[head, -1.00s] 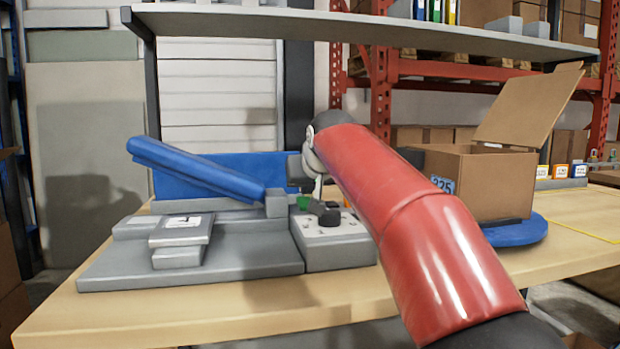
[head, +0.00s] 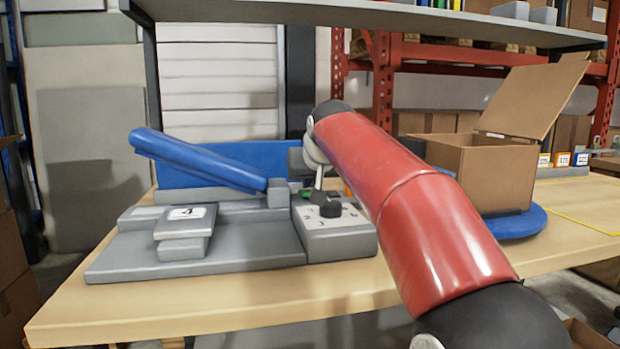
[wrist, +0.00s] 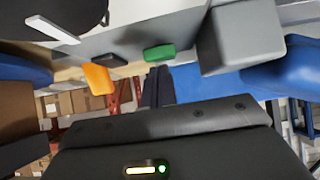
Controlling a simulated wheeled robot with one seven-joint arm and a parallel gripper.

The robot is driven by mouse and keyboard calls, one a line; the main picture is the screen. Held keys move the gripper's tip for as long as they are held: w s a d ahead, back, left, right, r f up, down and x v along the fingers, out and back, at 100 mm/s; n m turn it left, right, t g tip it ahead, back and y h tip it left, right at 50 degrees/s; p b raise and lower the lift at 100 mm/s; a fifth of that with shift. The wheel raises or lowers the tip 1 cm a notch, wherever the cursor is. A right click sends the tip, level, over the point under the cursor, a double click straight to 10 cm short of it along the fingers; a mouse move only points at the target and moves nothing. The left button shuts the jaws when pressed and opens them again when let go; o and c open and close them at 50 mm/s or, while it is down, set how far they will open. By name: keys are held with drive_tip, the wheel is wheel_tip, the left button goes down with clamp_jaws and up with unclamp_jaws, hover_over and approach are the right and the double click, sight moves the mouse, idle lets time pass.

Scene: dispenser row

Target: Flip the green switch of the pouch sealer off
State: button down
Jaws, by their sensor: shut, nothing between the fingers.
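The pouch sealer has a raised blue arm (head: 195,160), a grey base (head: 130,262) and a light grey control box (head: 340,245) at its right. The green switch (head: 306,194) is at the back of the box, partly hidden in the head view. It shows clearly in the wrist view (wrist: 160,52), but I cannot tell its on or off position. My gripper (head: 318,188) is shut and empty, pointing down beside the switch. In the wrist view its dark fingertips (wrist: 157,72) are close to the switch; I cannot tell whether they touch.
A black dial (head: 330,208) sits in front of the switch. An orange part (wrist: 98,78) is beside the switch in the wrist view. An open cardboard box (head: 490,180) stands on a blue round plate (head: 515,224) at the right. A shelf (head: 400,22) runs above.

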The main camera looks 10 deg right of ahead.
drive_tip(key=shift+s+b, duration=0.35)
drive_tip(key=shift+s, duration=0.4)
drive_tip(key=shift+f, duration=0.1)
wheel_tip(320, 180, up, 5)
drive_tip(key=p, duration=0.4)
drive_tip(key=shift+s+p, duration=0.15)
drive_tip(key=shift+p, duration=0.25)
drive_tip(key=v, duration=0.9)
drive_tip(key=shift+s+b, duration=0.3)
drive_tip(key=shift+s, duration=0.1)
